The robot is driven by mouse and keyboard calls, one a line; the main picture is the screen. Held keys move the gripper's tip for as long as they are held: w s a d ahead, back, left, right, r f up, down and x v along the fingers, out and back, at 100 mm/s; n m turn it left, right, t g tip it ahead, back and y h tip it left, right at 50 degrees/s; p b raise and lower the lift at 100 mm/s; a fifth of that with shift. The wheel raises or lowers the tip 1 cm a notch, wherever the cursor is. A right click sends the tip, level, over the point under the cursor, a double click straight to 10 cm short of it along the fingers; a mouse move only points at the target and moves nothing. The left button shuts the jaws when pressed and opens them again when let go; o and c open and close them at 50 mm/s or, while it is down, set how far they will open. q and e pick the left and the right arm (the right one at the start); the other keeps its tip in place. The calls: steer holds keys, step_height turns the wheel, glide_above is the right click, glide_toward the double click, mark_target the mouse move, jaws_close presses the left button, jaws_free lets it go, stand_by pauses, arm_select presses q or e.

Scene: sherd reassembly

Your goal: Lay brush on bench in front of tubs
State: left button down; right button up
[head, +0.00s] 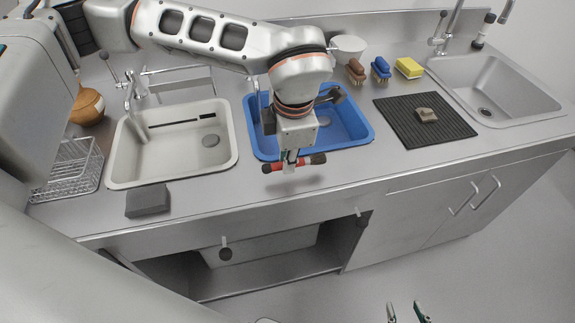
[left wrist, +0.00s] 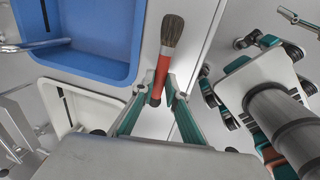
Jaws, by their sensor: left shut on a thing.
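My left gripper (head: 290,158) is shut on the brush (head: 279,168), around its red handle. It holds the brush sideways, over or close to the bench (head: 225,193) at the front edge of the blue tub (head: 349,146). A faint shadow lies below; contact is unclear. In the left wrist view the brush (left wrist: 161,73) sits between the fingers, dark bristles away from the palm, beside the blue tub (left wrist: 95,70). The pale tub (head: 117,170) stands left of the blue one. My right gripper (head: 406,312) shows fingertips apart, empty, at the bottom of the head view.
A dark grey block (head: 147,201) lies on the bench in front of the pale tub. A wire basket (head: 68,170) stands at left. At right are a dark ribbed mat (head: 405,135) with a small sherd-like piece (head: 427,115), and a sink (head: 500,85). Bench front between is clear.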

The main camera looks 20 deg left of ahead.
arm_select(q)
steer(key=shift+f, duration=1.35)
steer(key=shift+f, duration=0.1)
steer(key=c, duration=2)
jaws_free()
steer(key=r, duration=0.4)
steer(key=s+d+r, duration=0.1)
steer(key=r, duration=0.7)
steer(key=shift+s+d+p, duration=0.15)
steer(key=shift+s+p, duration=0.15)
steer(key=shift+s, duration=0.1)
